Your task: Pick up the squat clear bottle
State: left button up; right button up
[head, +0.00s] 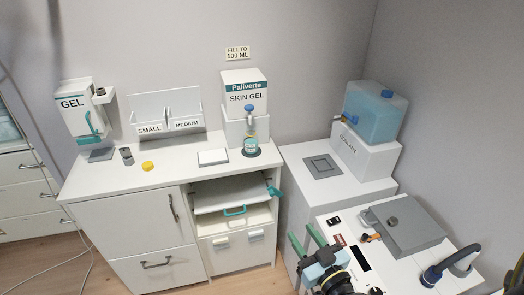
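A small clear bottle (250,146) with a pale label stands upright on a dark teal round base under the nozzle of the skin gel dispenser (244,93), on the white counter. I cannot tell from here how full it is. My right gripper (306,239) is at the bottom centre, with its two green fingers apart and nothing seen between them. It is well in front of and below the bottle, beside the control panel. My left gripper is not in view.
A yellow cap (147,166) and a small grey container (126,156) are on the counter's left half. A shelf (230,194) juts from the cabinet front. A coolant tank (375,113) stands at the right. A console (403,224) is beside my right gripper.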

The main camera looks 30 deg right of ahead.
aim_at(251, 139)
jog(key=z, duration=0.5)
jog(key=i, duration=1.2)
jog(key=u, duration=0.5)
